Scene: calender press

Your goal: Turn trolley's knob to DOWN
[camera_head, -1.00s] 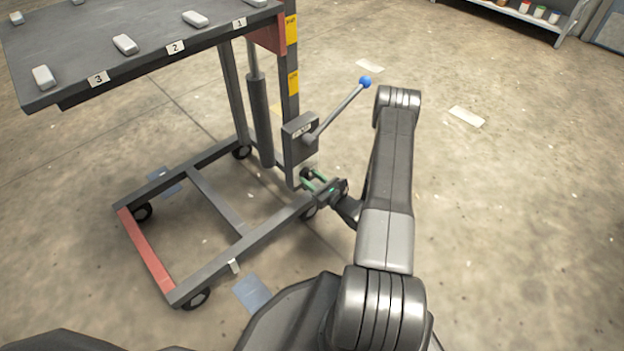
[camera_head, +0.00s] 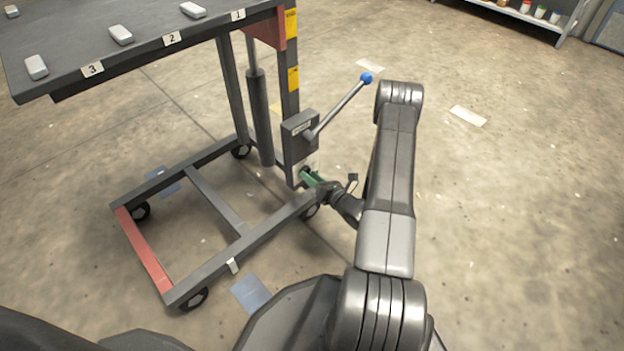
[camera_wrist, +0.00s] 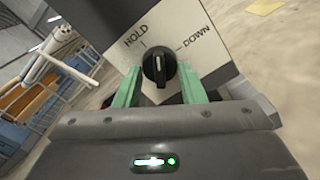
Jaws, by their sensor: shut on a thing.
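The trolley's black knob (camera_wrist: 158,67) sits on a pale plate (camera_wrist: 197,30) marked HOLD on the left and DOWN on the right in the wrist view. Its white pointer line points up in the picture, between the two marks. My gripper (camera_wrist: 160,88) has its two green fingers on either side of the knob and is shut on it. In the head view my gripper (camera_head: 308,178) is at the lower part of the trolley's control box (camera_head: 298,142). The knob is hidden there by the fingers.
A lever with a blue ball (camera_head: 366,78) sticks out from the box above my gripper. The trolley's tabletop (camera_head: 75,45) carries several pale blocks. Its wheeled frame (camera_head: 215,200) stands at left.

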